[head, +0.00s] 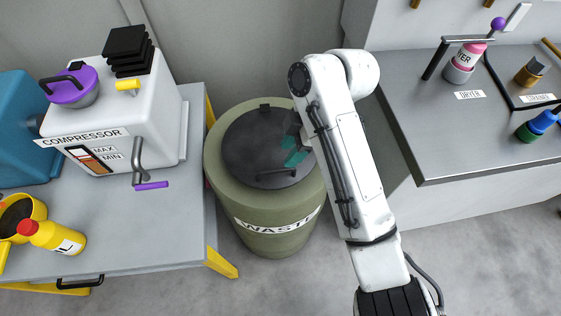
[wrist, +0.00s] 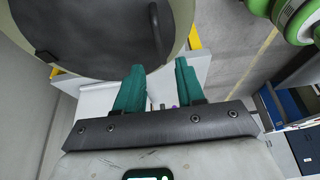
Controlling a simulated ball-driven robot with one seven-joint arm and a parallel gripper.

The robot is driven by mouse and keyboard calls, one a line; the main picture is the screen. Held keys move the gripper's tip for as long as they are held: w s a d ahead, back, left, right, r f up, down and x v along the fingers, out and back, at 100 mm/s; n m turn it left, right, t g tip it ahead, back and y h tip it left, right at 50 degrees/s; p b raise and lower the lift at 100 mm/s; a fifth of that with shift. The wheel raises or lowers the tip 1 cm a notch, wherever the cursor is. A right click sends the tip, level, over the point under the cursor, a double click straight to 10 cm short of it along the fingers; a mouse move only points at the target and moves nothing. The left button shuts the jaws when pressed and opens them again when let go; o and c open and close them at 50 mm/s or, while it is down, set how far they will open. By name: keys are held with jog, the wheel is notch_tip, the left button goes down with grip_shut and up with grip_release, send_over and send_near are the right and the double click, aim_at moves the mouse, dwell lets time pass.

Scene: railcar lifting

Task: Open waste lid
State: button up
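The olive-green waste bin (head: 275,240), labelled WASTE, stands on the floor between two counters. Its round dark grey lid (head: 245,143) lies flat on top and looks closed. A dark bar handle (head: 277,174) sits at the lid's front edge. In the wrist view the lid (wrist: 95,30) fills the upper left, with the handle (wrist: 156,32) beyond my fingertips. My gripper (head: 293,152) is over the right part of the lid, its teal fingers partly hidden by my arm in the head view. In the wrist view my gripper (wrist: 160,68) is open and empty, apart from the handle.
Left of the bin is a grey table (head: 190,225) with the white compressor (head: 150,110), a yellow bottle (head: 55,238) and a purple-handled lever (head: 150,185). Right is a grey counter (head: 430,140) with a pink dryer bottle (head: 467,58). The floor before the bin is clear.

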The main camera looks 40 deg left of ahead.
aim_at(277, 169)
jog(key=x, duration=0.6)
jog(key=shift+s+a+f, duration=0.1)
jog(key=shift+f, duration=0.2)
jog(key=shift+c, duration=0.4)
grip_shut()
